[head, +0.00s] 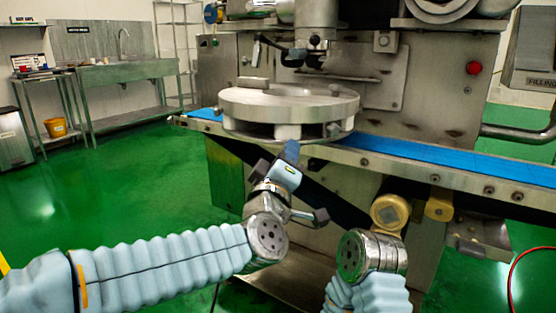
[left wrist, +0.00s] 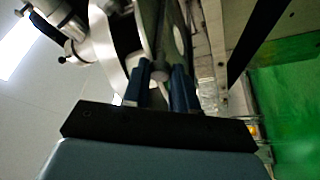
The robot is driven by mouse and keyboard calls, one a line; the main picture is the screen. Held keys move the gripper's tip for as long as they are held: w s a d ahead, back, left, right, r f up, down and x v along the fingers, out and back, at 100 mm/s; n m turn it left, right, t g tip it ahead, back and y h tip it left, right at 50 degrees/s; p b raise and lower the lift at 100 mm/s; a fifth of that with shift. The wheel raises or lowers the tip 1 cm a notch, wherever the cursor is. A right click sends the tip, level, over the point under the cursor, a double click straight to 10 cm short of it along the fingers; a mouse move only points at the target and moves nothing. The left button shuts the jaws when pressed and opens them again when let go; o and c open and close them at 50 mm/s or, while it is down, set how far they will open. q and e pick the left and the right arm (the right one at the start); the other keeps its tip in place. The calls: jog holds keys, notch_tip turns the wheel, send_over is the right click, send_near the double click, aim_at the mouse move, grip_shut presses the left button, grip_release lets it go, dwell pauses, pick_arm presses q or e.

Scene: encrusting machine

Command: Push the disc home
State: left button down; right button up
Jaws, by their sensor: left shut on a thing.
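The round steel disc (head: 290,104) is level above the blue conveyor belt, at the front of the machine. Openings and short posts show under its rim. My left gripper (head: 291,150) reaches up to the front underside of the disc. In the left wrist view its two blue fingers (left wrist: 167,84) are closed around a small pale knob (left wrist: 160,75) beside the disc's edge. The knob is hidden behind the fingers in the head view. My right wrist shows low in the head view, but its gripper cannot be made out.
The machine's head (head: 316,40) stands over the back of the disc, with dark levers beside it. The blue belt (head: 430,163) runs right, edged by a steel rail. A brass-coloured roller (head: 391,213) sits below. The green floor at left is clear.

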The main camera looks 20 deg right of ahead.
pick_arm(q)
jog(key=c, duration=0.9)
grip_release()
jog(key=shift+s+a, duration=0.1)
jog(key=shift+s, duration=0.05)
jog(key=b+v, duration=0.1)
jog(key=v, duration=1.2)
jog(key=shift+s+a+f+b, duration=0.1)
jog(key=shift+s+b, duration=0.15)
jog(key=shift+b, duration=0.1)
